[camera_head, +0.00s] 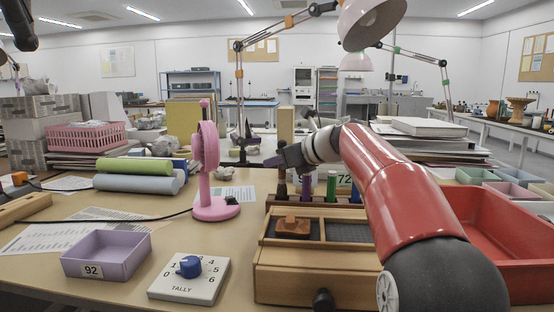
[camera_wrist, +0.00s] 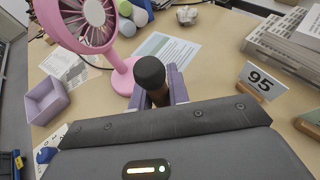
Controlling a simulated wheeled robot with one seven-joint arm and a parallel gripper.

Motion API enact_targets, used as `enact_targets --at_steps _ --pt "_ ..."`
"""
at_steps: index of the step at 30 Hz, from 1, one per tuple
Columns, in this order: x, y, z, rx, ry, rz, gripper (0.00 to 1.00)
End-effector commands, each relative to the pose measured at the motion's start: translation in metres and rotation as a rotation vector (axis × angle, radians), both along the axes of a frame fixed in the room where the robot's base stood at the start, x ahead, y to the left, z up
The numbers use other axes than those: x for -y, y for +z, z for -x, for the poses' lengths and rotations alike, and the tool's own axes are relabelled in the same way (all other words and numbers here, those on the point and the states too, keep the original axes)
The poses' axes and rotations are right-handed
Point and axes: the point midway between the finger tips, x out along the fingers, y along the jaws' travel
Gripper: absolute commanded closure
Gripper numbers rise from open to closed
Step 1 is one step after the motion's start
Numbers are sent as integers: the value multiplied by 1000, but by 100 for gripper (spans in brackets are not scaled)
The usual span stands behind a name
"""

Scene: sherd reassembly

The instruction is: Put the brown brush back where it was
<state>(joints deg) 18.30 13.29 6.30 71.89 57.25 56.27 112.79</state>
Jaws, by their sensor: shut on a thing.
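The brown brush (camera_wrist: 158,97) has a dark rounded top and stands between the purple fingers of my gripper (camera_wrist: 156,92) in the wrist view. My gripper is shut on it. In the head view my gripper (camera_head: 284,160) is over the left end of a dark wooden rack (camera_head: 318,203), with the brush (camera_head: 282,187) upright below it. The rack also holds a purple-handled tool (camera_head: 307,188), a green one (camera_head: 331,186) and a blue one (camera_head: 355,195). I cannot tell whether the brush's lower end is seated in the rack.
A pink fan (camera_head: 207,165) stands left of the rack. A wooden box (camera_head: 320,270) with a brown block (camera_head: 293,227) is in front. A purple tray (camera_head: 106,255) and a TALLY dial (camera_head: 188,278) lie front left; a red bin (camera_head: 500,225) is right.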

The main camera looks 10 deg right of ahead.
Motion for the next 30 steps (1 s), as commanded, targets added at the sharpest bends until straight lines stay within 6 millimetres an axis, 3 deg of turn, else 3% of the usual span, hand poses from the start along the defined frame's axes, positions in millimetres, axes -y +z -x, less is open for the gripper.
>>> enact_targets --at_steps 3,4,9,17,22,30 --pt "0 -1 0 1 -1 0 100" --pt "0 -1 0 0 0 0 80" --pt "0 -1 0 0 0 0 61" --pt "0 0 0 1 0 -1 61" --pt "1 16 1 3 -1 0 61" --pt "37 37 46 1 -5 0 61"
